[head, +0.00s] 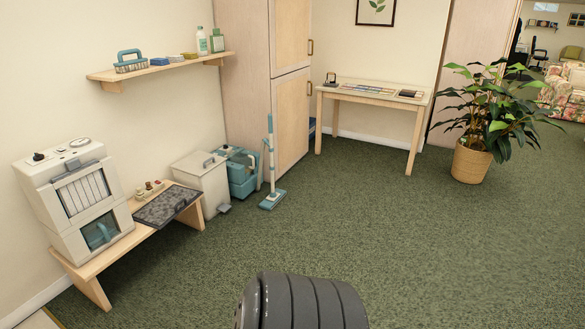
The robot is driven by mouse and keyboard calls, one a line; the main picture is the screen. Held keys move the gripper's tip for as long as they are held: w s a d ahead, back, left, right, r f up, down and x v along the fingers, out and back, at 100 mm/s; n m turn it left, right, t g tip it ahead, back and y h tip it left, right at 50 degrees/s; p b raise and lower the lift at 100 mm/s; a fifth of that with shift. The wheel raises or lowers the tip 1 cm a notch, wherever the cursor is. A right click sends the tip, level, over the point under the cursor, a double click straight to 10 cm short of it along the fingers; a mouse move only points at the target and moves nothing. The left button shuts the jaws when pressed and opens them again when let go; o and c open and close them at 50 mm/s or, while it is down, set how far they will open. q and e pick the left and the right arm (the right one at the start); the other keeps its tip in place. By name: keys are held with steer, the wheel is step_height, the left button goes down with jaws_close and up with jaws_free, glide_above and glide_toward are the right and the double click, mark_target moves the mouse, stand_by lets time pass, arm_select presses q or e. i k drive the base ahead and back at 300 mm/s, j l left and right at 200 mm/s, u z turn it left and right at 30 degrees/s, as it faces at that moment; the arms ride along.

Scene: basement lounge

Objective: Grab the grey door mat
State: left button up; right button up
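The grey door mat (168,206) lies flat on a low wooden bench (110,258) at the left of the head view. It is dark, speckled grey with a darker border, and its front right edge appears to reach past the bench's edge. A few small knobbed items stand just behind it. Neither of my grippers is in view.
A white machine (78,200) stands on the bench left of the mat. A white pedal bin (204,182), a teal cleaner (238,172) and a floor mop (271,170) stand beyond. A wall shelf (160,66) hangs above. Green carpet (330,225) is open in front.

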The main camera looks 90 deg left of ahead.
mark_target(162, 210)
steer(key=u, duration=3.7)
steer(key=i+l, duration=0.1)
steer(key=i, duration=0.3)
steer(key=i+u, duration=0.05)
